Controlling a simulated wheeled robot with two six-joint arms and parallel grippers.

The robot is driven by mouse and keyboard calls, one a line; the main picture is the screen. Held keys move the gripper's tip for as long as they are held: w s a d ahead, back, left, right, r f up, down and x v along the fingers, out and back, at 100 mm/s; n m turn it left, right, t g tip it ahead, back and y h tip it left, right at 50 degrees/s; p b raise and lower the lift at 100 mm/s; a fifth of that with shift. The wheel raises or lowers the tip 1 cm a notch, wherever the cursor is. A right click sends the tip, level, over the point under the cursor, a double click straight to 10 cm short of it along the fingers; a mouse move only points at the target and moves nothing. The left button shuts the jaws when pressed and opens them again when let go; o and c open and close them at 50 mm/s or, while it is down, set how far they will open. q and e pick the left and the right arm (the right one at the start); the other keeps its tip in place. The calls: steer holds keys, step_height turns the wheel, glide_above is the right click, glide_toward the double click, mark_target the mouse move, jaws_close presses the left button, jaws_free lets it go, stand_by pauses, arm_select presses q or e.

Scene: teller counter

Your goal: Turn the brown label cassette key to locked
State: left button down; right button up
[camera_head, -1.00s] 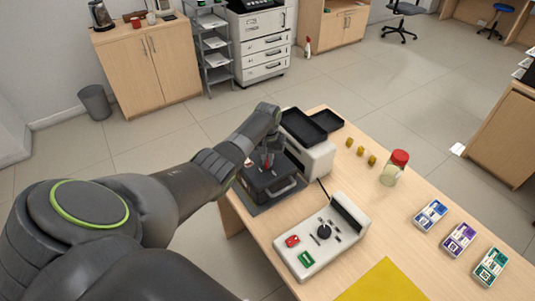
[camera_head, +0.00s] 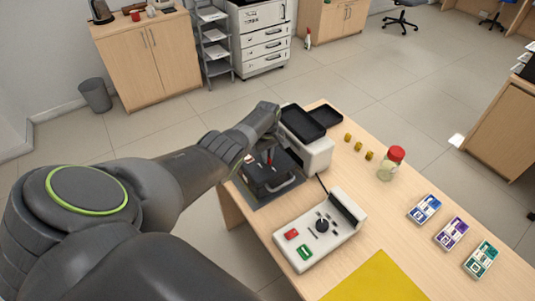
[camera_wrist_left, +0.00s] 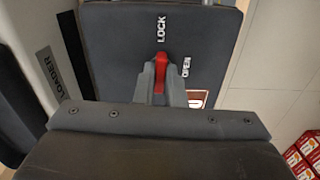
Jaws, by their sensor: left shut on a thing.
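The black cassette (camera_head: 283,165) sits on a dark mat at the table's left end, its handle facing the front. It also fills the top of the left wrist view (camera_wrist_left: 120,50). Its red key (camera_wrist_left: 161,62) stands upright in that view, in line with the word LOCK; OPEN is to its right. My left gripper (camera_wrist_left: 161,80) is shut on the key, one finger on each side. A brown-edged label (camera_wrist_left: 198,99) shows partly behind the right finger. In the head view the red key (camera_head: 269,157) shows small below my wrist. My right gripper is out of view.
A white machine with black trays (camera_head: 318,155) stands close behind the cassette. A white control box (camera_head: 318,230) is in front. Yellow pieces, a red-lidded jar (camera_head: 388,166), small card packs and a yellow sheet (camera_head: 375,280) lie to the right.

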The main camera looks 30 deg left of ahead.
arm_select(q)
steer(key=shift+w+n, duration=0.1)
steer(key=shift+n, duration=0.3)
steer(key=c, duration=1.5)
jaws_free()
steer(key=shift+r+p, duration=0.45)
steer(key=shift+r, duration=0.25)
step_height(320, 180, up, 5)
steer(key=shift+f+p, duration=0.1)
steer(key=shift+p, duration=0.6)
step_height(320, 180, up, 11)
steer(key=b, duration=0.1)
